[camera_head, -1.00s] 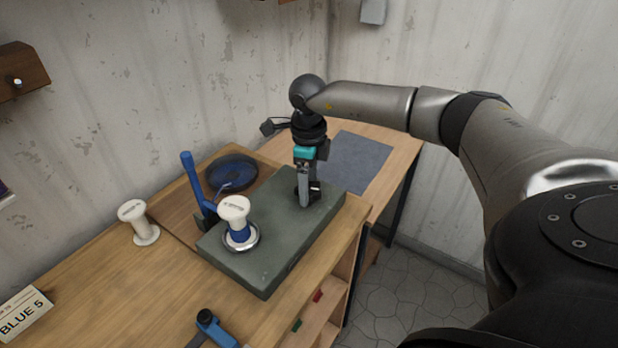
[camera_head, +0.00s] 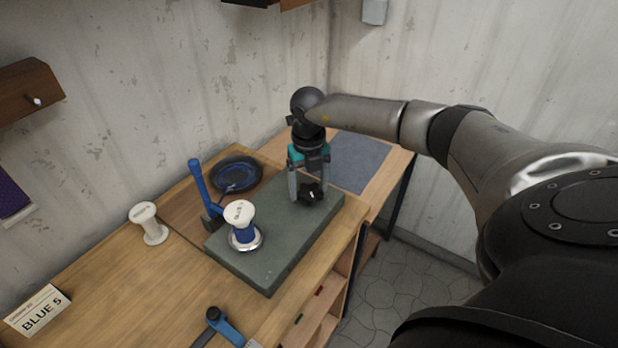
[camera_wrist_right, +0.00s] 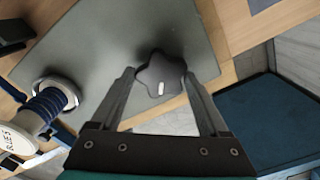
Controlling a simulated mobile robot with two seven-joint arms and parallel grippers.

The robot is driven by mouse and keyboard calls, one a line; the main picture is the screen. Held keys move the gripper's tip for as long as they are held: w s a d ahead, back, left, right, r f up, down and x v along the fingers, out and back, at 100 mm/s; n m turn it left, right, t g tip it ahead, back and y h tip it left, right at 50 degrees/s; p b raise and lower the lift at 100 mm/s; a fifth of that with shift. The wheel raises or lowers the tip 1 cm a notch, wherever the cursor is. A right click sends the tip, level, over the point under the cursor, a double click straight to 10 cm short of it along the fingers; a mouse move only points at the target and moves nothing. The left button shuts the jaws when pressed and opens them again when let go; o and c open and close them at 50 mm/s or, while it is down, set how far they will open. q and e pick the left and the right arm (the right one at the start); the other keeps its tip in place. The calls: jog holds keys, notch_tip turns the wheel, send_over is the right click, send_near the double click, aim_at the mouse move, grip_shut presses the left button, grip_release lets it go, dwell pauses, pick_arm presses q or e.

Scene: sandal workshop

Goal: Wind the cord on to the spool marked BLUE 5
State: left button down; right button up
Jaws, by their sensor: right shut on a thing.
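The spool (camera_head: 240,212), white with blue cord around its core, stands upright on a metal disc at the front of the grey-green winder block (camera_head: 285,238). In the right wrist view its top (camera_wrist_right: 14,139) reads BLUE 5. A black star knob (camera_head: 314,192) with a white mark sits at the block's far end. My right gripper (camera_head: 309,196) points down, shut on this knob (camera_wrist_right: 160,75), one finger on each side. Blue cord lies coiled in a dark dish (camera_head: 237,174) behind the block. A blue upright arm (camera_head: 199,181) stands between dish and spool. My left gripper is not in view.
An empty white spool (camera_head: 149,223) stands left of the block. A BLUE 5 card (camera_head: 38,311) is at the table's left. A blue-handled tool (camera_head: 224,325) lies at the front edge. A grey mat (camera_head: 358,163) lies beyond my right gripper.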

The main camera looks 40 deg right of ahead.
aim_at(309, 190)
jog(key=m+p, duration=0.1)
jog(key=m, duration=0.1)
jog(key=m+p, duration=0.1)
jog(key=m, duration=0.1)
jog(key=shift+w+d+r+m, duration=0.1)
jog(key=shift+w+r+m, duration=0.05)
jog(key=shift+m, duration=0.25)
dwell(0.4)
jog(key=o, duration=1.2)
jog(key=shift+o, duration=0.2)
notch_tip(309, 190, up, 15)
